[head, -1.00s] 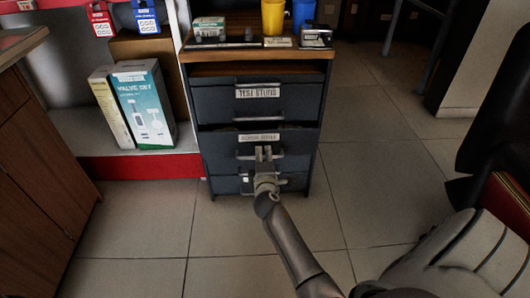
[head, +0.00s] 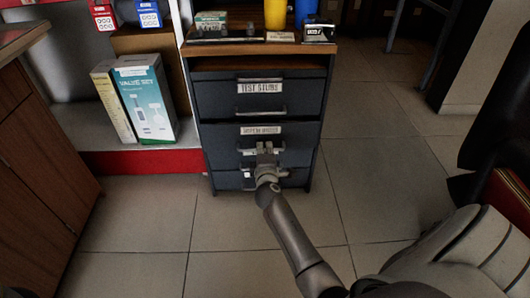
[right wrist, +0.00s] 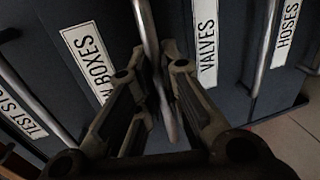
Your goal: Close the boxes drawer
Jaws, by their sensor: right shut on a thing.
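The dark grey drawer cabinet (head: 197,128) stands in the middle of the head view. Its boxes drawer (head: 220,148) is the second from the top, under the "TEST STUBS" drawer (head: 222,98). The boxes drawer front looks about flush with its neighbours. In the right wrist view its label (right wrist: 90,62) reads "BOXES", partly hidden by a finger. My right gripper (head: 265,150) is shut on the bar handle (right wrist: 148,35) of this drawer, with a finger on each side of the bar. My left gripper is in neither view.
"VALVES" (right wrist: 206,40) and "HOSES" (right wrist: 287,32) drawers lie below. The wooden cabinet top (head: 240,47) carries small boxes and a yellow cup (head: 276,14). A valve set box (head: 148,100) stands on the left shelf. A brown counter (head: 40,150) is at left. Tiled floor is free in front.

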